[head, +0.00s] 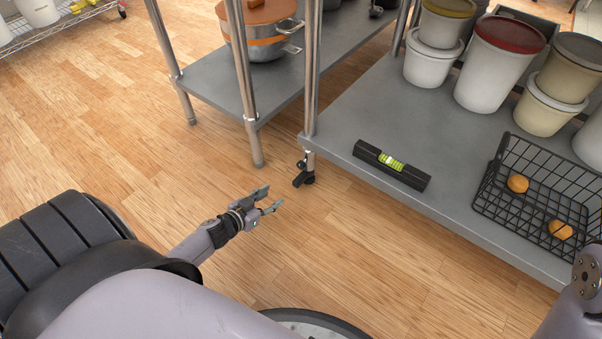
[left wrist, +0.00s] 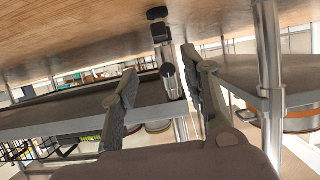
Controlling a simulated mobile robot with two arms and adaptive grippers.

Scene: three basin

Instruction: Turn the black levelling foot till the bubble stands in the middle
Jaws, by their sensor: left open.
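The black levelling foot (head: 305,178) is at the bottom of the near corner leg of the grey shelf table, close to the floor. A black spirit level (head: 366,153) with a yellow-green vial (head: 390,162) lies on the lower shelf; the bubble's exact place is too small to tell. My left gripper (head: 270,199) is open and empty, low over the floor, to the left of the foot and apart from it. In the left wrist view, which looks upside down, the foot (left wrist: 160,32) shows beyond the open fingers (left wrist: 160,62). My right gripper is out of view.
A black wire basket (head: 535,195) with orange-brown round items stands right of the level. Several lidded tubs (head: 497,65) stand behind. A second table's leg (head: 245,90) stands left of the foot. The wooden floor around my left gripper is clear.

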